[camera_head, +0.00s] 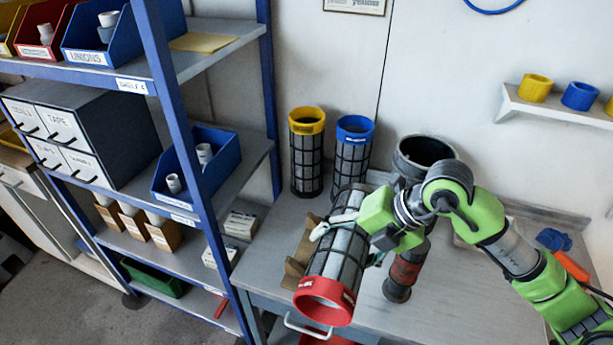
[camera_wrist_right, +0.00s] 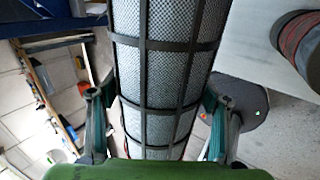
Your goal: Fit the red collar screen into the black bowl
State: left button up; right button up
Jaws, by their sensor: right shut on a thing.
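The red collar screen (camera_head: 340,255) is a mesh cylinder with black bands and a red ring at its near lower end. It is tilted, with the red collar (camera_head: 325,300) toward the camera, over the bench's front left. My right gripper (camera_head: 347,240) is shut around its middle; the wrist view shows a finger on each side of the mesh (camera_wrist_right: 165,65). The black bowl (camera_head: 425,152) is an open-topped dark cylinder at the back of the bench, partly hidden behind my right arm. The screen is apart from it. My left gripper is not in view.
A yellow-collared screen (camera_head: 306,150) and a blue-collared screen (camera_head: 352,155) stand upright at the back. A dark cylinder with a red band (camera_head: 405,270) stands right of the held screen. A blue-framed shelf (camera_head: 185,110) borders the left. The bench's front right (camera_head: 450,310) is clear.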

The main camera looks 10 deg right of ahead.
aim_at(336, 314)
jog(key=s+a+r+n+g, duration=0.1)
jog(key=s+a+n+g, duration=0.25)
jog(key=a+n, duration=0.3)
jog(key=s+a+n+g, duration=0.2)
jog(key=a+n+g, duration=0.3)
jog(key=n, duration=0.3)
jog(key=s+d+n+h, duration=0.1)
jog(key=n+h, duration=0.2)
jog(key=n, duration=0.4)
jog(key=s+d+n+h, duration=0.1)
jog(key=d+n+h, duration=0.1)
jog(key=n+h, duration=0.2)
jog(key=s+d+f+n+t+h, duration=0.1)
jog(key=n+h, duration=0.3)
jog(key=n, duration=0.6)
jog(key=shift+s+d+n, duration=0.25)
jog(key=shift+s+d, duration=0.2)
jog(key=shift+s, duration=0.15)
jog(key=w+d+r+n+t+h, duration=0.1)
jog(key=w+d+r+n+t, duration=0.1)
jog(key=d+n+t, duration=0.2)
jog(key=d+n, duration=0.2)
jog(key=d, duration=0.2)
jog(key=shift+d+r+n, duration=0.15)
jog(key=shift+r+n, duration=0.25)
jog(key=shift+s+f, duration=0.1)
